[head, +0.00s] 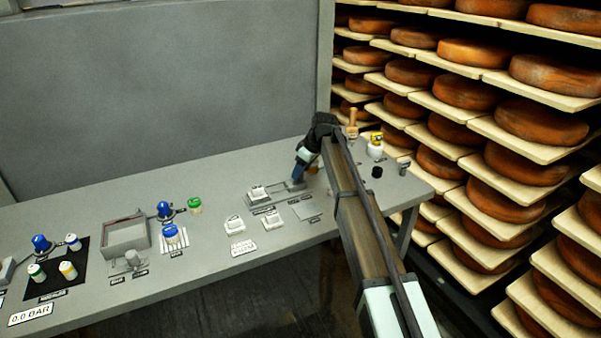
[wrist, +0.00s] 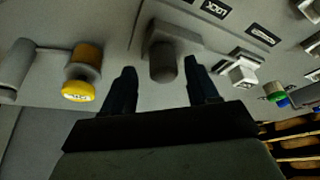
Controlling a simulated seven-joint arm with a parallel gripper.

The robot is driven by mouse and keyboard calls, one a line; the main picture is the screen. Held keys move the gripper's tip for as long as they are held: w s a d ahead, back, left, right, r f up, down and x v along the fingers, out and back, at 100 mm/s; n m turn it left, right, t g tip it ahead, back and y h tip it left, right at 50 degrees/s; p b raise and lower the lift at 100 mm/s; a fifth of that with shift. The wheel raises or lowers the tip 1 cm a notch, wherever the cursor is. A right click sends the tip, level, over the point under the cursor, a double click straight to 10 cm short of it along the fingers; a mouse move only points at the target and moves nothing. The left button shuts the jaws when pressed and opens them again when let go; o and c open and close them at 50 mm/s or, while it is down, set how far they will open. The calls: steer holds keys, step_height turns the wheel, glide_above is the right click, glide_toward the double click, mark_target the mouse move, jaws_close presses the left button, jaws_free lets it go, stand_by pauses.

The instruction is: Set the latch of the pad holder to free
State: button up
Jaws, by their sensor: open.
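The latch shows in the wrist view as a dark grey rounded knob (wrist: 163,68) on a light grey block. Labels lie beyond it on the bench; the nearest reads LOCK (wrist: 215,9). My gripper (wrist: 160,66) is open, with one dark finger on each side of the knob; I cannot tell whether they touch it. In the head view my gripper (head: 298,174) points down at the grey plate of the holder (head: 292,187). The arm and fingers partly hide this spot, so the latch's setting cannot be read there.
A white block (head: 258,192) stands just left of my gripper. A yellow-capped container (head: 376,140) and a black knob (head: 376,172) are to the right. Blue-topped parts and a grey open box (head: 125,236) stand further left. Cheese shelves (head: 480,130) rise beyond the bench's right end.

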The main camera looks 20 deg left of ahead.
steer(key=v, duration=1.2)
